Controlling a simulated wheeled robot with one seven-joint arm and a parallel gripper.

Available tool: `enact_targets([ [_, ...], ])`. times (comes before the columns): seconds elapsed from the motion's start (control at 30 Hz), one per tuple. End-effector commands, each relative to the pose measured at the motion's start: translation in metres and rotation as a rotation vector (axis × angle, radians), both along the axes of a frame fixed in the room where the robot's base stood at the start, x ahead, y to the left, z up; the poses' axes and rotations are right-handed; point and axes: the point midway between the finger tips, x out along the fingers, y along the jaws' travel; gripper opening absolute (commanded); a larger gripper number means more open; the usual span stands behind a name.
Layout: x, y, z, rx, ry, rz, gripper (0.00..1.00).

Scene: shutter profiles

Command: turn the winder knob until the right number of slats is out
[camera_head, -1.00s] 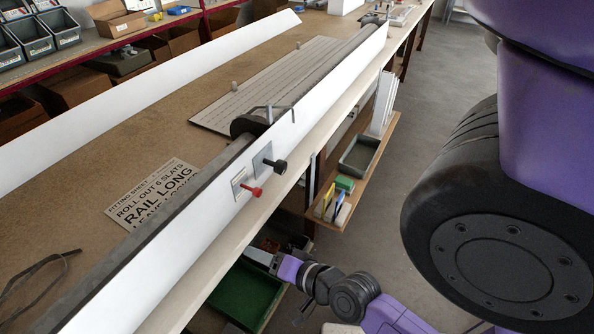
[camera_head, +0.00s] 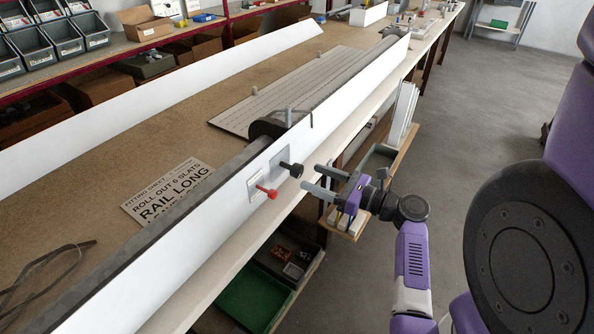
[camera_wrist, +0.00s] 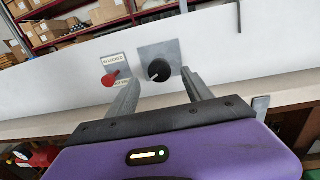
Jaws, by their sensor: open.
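The black winder knob (camera_head: 294,169) sticks out from a grey plate on the white front board (camera_head: 215,205); it also shows in the wrist view (camera_wrist: 158,70), between and beyond my fingertips. The red lever (camera_head: 268,191) is to its left on a small labelled plate; in the wrist view the lever (camera_wrist: 113,78) has "LOCKED" lettering above it. My gripper (camera_head: 311,178) is open and empty, just right of the knob, with its fingers pointing at it. The slatted panel (camera_head: 290,88) lies flat on the bench behind the roller. A sheet (camera_head: 170,192) reads "ROLL OUT 6 SLATS", "RAIL LONG".
A dark strap (camera_head: 45,262) lies on the bench at left. Below the bench are a green tray (camera_head: 250,297) and a side shelf with a grey bin. Open floor lies right.

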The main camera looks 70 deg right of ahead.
Motion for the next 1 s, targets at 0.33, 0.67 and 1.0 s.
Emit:
enact_targets([
  [0.33,0.051,-0.009,0.001,-0.004,0.003,0.001,0.59],
  [0.67,0.071,-0.012,-0.001,-0.005,0.005,-0.001,0.59],
  [1.0,0.07,-0.012,-0.001,-0.004,0.005,-0.002,0.28],
])
